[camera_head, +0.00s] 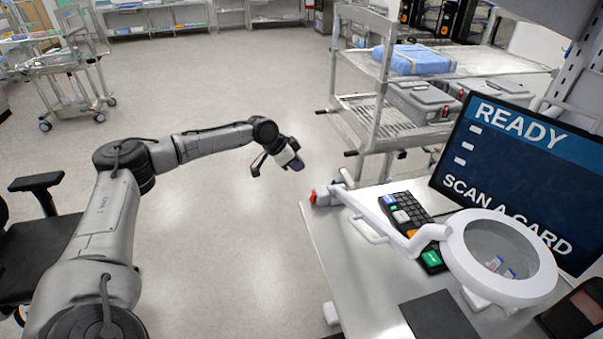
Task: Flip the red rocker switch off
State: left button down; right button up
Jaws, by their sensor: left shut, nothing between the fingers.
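A small red part (314,197) sits at the left edge of the bench, by the base of the white magnifier arm. It is the only red thing I see there that could be the rocker switch; it is too small to tell which way it is set. My left gripper (256,167) reaches in from the left over open floor. It is shut and empty, up and to the left of the red part and apart from it. My right gripper is out of view.
The bench (345,265) holds a round magnifier lamp (452,262), a keypad (403,215) and a dark mat (438,318). A screen (515,180) reading "READY SCAN A CARD" stands behind. A metal cart (360,105) is beyond.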

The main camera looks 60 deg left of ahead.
pick_arm(q)
send_over(316, 193)
jog(key=s, duration=0.2)
notch_tip(316, 193, down, 6)
jog(key=f, duration=0.3)
jog(key=shift+w+a+f+b, duration=0.2)
jog(key=shift+a+b, duration=0.05)
jog(key=shift+b, duration=0.15)
jog(key=shift+s+f, duration=0.1)
jog(key=shift+f, duration=0.6)
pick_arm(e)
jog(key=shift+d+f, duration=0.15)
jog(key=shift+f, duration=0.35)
